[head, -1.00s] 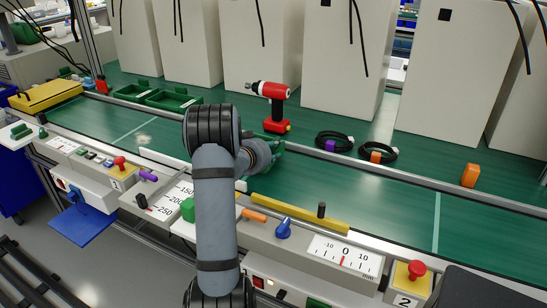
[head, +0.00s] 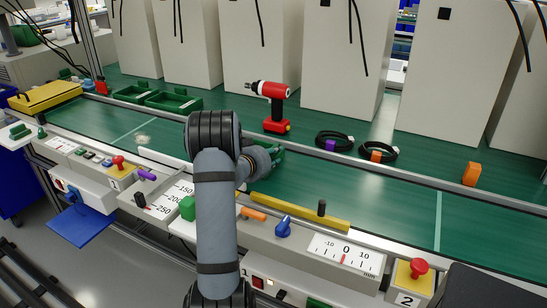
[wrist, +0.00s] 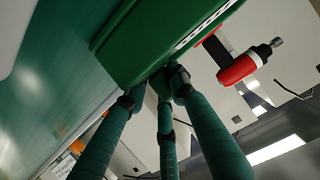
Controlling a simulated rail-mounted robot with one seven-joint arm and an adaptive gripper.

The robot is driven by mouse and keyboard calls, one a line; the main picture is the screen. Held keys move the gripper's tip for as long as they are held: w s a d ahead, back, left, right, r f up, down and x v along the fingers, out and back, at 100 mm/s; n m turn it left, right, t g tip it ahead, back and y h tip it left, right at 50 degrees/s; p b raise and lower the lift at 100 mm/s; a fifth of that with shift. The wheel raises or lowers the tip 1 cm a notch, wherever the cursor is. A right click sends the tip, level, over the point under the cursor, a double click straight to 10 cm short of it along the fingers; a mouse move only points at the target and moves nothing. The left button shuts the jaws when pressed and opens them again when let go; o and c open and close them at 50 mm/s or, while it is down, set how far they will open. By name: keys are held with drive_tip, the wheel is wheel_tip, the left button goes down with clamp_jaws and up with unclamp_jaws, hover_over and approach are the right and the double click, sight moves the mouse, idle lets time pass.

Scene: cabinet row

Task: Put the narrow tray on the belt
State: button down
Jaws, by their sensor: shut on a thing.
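My gripper (wrist: 158,90) has teal fingers and is shut on a green tray (wrist: 150,35) with a white label strip, seen from below in the wrist view. The tray's top and far end are cut off, so I cannot tell its full shape. In the head view my arm hides most of the gripper, and only a bit of green shows to the right of the wrist, over the belt side. The green belt (head: 390,195) runs across the station between the controls and the back shelf. I cannot tell the tray's height over it.
Two green trays (head: 172,100) stand at the back left. A red and black drill (head: 276,105) stands behind my wrist; black cable coils (head: 378,152) and an orange block (head: 471,175) lie to its right. A yellow bar (head: 300,212) lines the front edge. The belt's right part is clear.

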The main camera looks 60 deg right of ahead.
drive_tip(key=c, duration=1.5)
unclamp_jaws()
drive_tip(key=shift+s+a+f, duration=0.1)
drive_tip(key=shift+f, duration=0.35)
drive_tip(key=shift+s+a+f, duration=0.1)
drive_tip(key=shift+f, duration=0.3)
drive_tip(key=shift+o, duration=0.2)
drive_tip(key=shift+r, duration=0.1)
drive_tip(key=shift+w+d+r+p, duration=0.1)
drive_tip(key=shift+r+p, duration=0.5)
drive_tip(key=shift+p, duration=0.3)
drive_tip(key=v, duration=1.2)
drive_tip(key=shift+w+r, duration=0.2)
drive_tip(key=shift+r, duration=0.05)
drive_tip(key=shift+d, duration=0.15)
